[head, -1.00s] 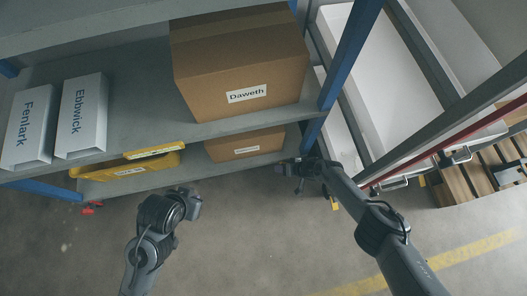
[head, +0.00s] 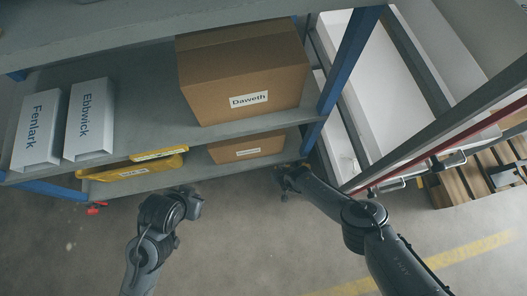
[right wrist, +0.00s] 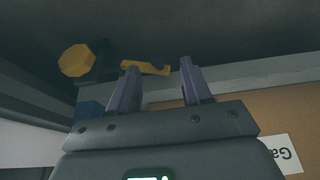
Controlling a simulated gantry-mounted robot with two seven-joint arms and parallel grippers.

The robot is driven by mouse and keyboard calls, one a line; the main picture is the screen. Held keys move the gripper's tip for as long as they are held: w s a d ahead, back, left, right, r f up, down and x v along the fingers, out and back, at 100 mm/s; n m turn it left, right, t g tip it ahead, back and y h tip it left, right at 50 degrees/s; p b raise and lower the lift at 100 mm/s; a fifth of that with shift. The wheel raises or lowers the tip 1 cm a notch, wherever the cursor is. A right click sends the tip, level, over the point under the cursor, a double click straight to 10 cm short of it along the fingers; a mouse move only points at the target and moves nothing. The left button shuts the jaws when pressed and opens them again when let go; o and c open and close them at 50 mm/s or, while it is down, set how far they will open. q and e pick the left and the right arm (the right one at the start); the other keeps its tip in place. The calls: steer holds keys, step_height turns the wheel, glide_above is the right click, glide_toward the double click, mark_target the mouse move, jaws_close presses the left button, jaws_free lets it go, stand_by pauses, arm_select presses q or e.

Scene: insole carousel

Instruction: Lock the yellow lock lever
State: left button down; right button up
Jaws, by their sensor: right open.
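A yellow lever (right wrist: 147,68) shows in the right wrist view, just beyond my right gripper's fingertips and closer to the left finger. It lies alongside a grey shelf edge and a dark fitting. My right gripper (right wrist: 161,80) is open, with nothing between its fingers; I cannot tell if a fingertip touches the lever. In the head view my right gripper (head: 284,182) is beside the shelf's near right corner, and the lever is not distinguishable there. My left gripper (head: 194,205) is over the floor before the shelf, apart from everything; its jaw opening is unclear.
A yellow eight-sided part (right wrist: 77,60) sits left of the lever. A blue post (head: 348,62) stands at the shelf's right. The shelf holds a Daweth box (head: 245,75), white boxes (head: 90,120) and a yellow bin (head: 135,168). A red part (head: 96,209) is low at left. Front floor is clear.

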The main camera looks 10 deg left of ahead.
steer(key=p+v, duration=0.8)
steer(key=v, duration=0.2)
steer(key=s+a+r+g+p, duration=0.1)
steer(key=s+a+r+p, duration=0.1)
steer(key=s+r+p, duration=0.2)
steer(key=s+a+r+m+g+y+p, duration=0.1)
steer(key=s+a+r+g+p, duration=0.1)
steer(key=s+p, duration=0.8)
steer(key=s+a+r, duration=0.1)
steer(key=s+r, duration=0.1)
steer(key=s, duration=0.3)
steer(key=shift+s+m+p, duration=0.25)
steer(key=shift+m+p, duration=0.05)
steer(key=shift+p, duration=0.1)
